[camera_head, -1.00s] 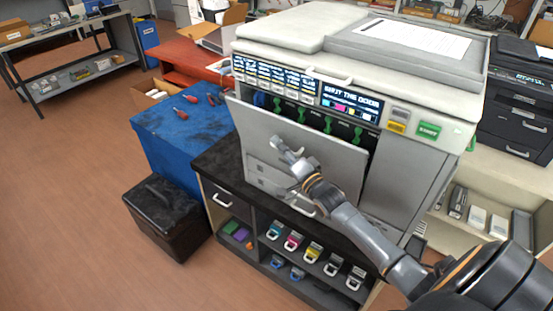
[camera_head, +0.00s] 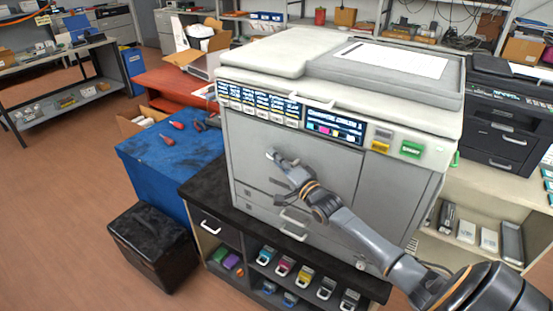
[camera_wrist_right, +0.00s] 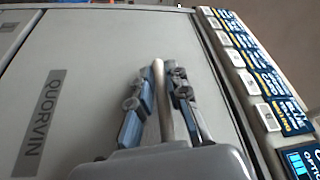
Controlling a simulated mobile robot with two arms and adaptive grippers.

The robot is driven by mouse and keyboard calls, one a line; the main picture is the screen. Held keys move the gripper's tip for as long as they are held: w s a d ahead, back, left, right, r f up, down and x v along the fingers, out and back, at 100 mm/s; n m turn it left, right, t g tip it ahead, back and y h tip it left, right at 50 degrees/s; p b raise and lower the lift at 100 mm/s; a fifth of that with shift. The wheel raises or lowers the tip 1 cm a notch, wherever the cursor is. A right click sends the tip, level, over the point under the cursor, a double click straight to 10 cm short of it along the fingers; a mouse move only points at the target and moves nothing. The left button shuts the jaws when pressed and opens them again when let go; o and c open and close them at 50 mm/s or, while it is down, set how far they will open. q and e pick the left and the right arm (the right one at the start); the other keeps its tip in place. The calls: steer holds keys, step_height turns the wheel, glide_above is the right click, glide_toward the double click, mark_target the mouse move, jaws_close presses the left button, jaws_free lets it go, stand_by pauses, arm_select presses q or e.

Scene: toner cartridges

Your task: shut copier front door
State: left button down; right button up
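The copier (camera_head: 400,165) stands on a dark-topped cabinet. Its grey front door (camera_head: 250,140) is upright and looks flush with the body, and the inside is hidden. My right gripper (camera_head: 272,155) is at the upper left of the door. In the wrist view the gripper (camera_wrist_right: 165,72) has its fingers close on both sides of the bar-shaped door handle (camera_wrist_right: 162,110). The copier display (camera_head: 335,129) is lit, with text too small to read surely. My left gripper is out of view.
A blue box (camera_head: 160,160) with red-handled tools and a black case (camera_head: 150,245) stand left of the copier. Colored cartridges (camera_head: 285,265) sit on the cabinet shelf below. A black printer (camera_head: 500,130) stands at the right. The floor at left is clear.

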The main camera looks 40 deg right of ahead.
steer(key=shift+o, duration=1.3)
steer(key=shift+r, duration=0.5)
steer(key=shift+f, duration=0.25)
steer(key=shift+s+f, duration=0.15)
steer(key=shift+s, duration=0.05)
steer(key=s+f, duration=0.1)
steer(key=s, duration=1)
steer(key=shift+s+f, duration=0.25)
steer(key=shift+d, duration=0.1)
